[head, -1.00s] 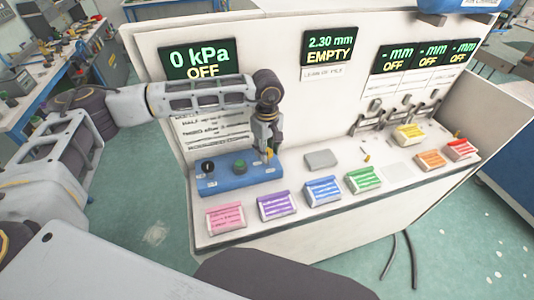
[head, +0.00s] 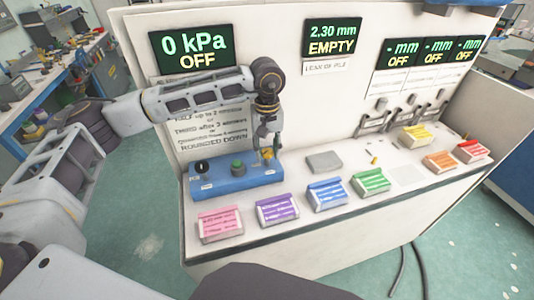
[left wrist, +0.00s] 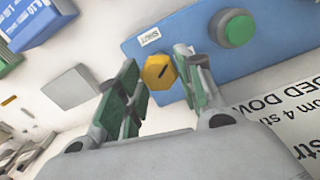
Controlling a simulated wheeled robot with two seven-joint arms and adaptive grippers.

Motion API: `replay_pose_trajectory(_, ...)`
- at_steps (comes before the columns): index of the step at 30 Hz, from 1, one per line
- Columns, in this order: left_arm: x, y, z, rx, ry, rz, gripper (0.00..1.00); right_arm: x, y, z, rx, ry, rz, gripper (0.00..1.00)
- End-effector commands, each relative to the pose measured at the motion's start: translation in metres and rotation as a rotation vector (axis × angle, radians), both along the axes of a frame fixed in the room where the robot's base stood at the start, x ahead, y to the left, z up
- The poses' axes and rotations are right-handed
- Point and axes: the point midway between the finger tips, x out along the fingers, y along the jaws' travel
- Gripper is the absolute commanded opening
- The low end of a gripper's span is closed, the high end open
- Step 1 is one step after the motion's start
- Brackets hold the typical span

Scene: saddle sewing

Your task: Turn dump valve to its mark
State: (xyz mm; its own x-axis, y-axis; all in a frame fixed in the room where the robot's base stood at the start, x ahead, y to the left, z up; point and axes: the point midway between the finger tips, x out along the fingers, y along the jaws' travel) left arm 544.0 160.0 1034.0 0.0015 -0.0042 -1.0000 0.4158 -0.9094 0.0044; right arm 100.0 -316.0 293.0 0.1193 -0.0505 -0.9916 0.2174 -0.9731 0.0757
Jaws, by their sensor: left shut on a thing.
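The dump valve is a yellow, many-sided knob (left wrist: 158,71) with a dark slot line. It sits at one end of a blue control box (left wrist: 120,20), by a small white label in the left wrist view. In the head view the knob (head: 267,153) is at the right end of the blue box (head: 240,178). My left gripper (left wrist: 160,66) has its two fingers on either side of the knob and is shut on it. It reaches down to the box in the head view (head: 266,145). The mark cannot be made out. My right gripper is not in view.
A green button (head: 238,166) and a black knob (head: 201,166) share the blue box. Displays read 0 kPa OFF (head: 190,52) and 2.30 mm EMPTY (head: 332,38). Several coloured blocks, such as a purple one (head: 277,209), line the bench front. A grey pad (head: 323,162) lies right of the box.

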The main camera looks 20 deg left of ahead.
Motion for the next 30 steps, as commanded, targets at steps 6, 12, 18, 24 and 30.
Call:
replay_pose_trajectory(6,0.0,-0.001,-0.002,-0.001,-0.002,-0.119,0.13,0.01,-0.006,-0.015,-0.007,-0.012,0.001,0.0)
replay_pose_trajectory(12,0.0,-0.001,-0.002,-0.002,-0.001,-0.213,0.13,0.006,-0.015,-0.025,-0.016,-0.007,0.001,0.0)
replay_pose_trajectory(18,0.0,-0.001,-0.002,-0.001,-0.001,-0.311,0.13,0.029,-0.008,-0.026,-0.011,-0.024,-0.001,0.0)
replay_pose_trajectory(24,0.001,-0.001,-0.001,-0.002,-0.002,-0.412,0.13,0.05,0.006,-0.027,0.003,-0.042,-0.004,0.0)
replay_pose_trajectory(30,0.0,-0.001,-0.001,0.0,0.0,-0.485,0.13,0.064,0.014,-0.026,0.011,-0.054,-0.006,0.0)
